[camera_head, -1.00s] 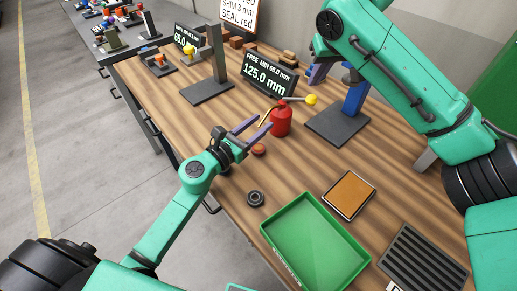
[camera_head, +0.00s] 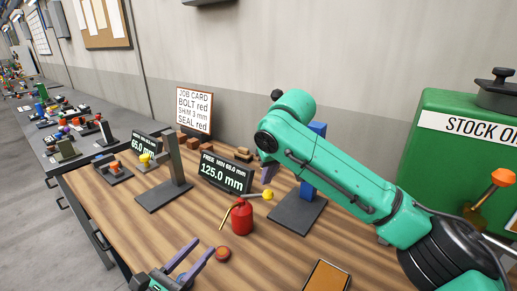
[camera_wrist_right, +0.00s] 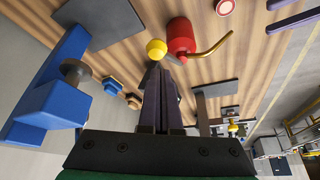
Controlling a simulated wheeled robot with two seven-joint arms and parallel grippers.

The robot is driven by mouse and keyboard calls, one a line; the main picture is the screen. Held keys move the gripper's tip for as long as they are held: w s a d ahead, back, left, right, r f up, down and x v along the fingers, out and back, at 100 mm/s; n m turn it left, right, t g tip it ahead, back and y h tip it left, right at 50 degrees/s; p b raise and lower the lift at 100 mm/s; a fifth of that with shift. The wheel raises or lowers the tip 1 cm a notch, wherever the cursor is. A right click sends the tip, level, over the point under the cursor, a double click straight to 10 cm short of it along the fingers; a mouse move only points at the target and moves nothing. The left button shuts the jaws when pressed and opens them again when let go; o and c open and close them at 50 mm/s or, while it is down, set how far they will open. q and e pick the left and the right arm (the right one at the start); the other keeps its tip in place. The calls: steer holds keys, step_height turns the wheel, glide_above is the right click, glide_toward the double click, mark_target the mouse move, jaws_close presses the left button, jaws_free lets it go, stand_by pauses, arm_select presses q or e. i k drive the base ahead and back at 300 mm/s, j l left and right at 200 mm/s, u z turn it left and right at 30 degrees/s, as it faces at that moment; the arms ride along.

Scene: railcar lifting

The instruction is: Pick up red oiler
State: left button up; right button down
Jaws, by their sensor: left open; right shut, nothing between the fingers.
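The red oiler (camera_head: 242,219) stands upright on the wooden bench, with a thin brass spout pointing left. It also shows in the right wrist view (camera_wrist_right: 181,36). My left gripper (camera_head: 205,246) is open and empty, to the left and nearer side of the oiler; its fingers also show at the top right of the right wrist view (camera_wrist_right: 292,12). My right gripper (camera_head: 267,172) is shut and empty behind the oiler, near the blue post. In its wrist view its closed fingers (camera_wrist_right: 160,98) point toward a yellow knob (camera_wrist_right: 156,48) beside the oiler.
A blue post on a dark base (camera_head: 298,214) stands right of the oiler. A black display (camera_head: 224,174) is behind it, and a grey stand (camera_head: 172,178) is left. A red disc (camera_head: 222,253) lies in front. An orange-brown pad (camera_head: 327,277) is at the lower right.

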mark_target(241, 211)
steer(key=k+j, duration=0.45)
steer(key=k, duration=0.2)
steer(key=k+j, duration=0.5)
steer(key=k, duration=0.15)
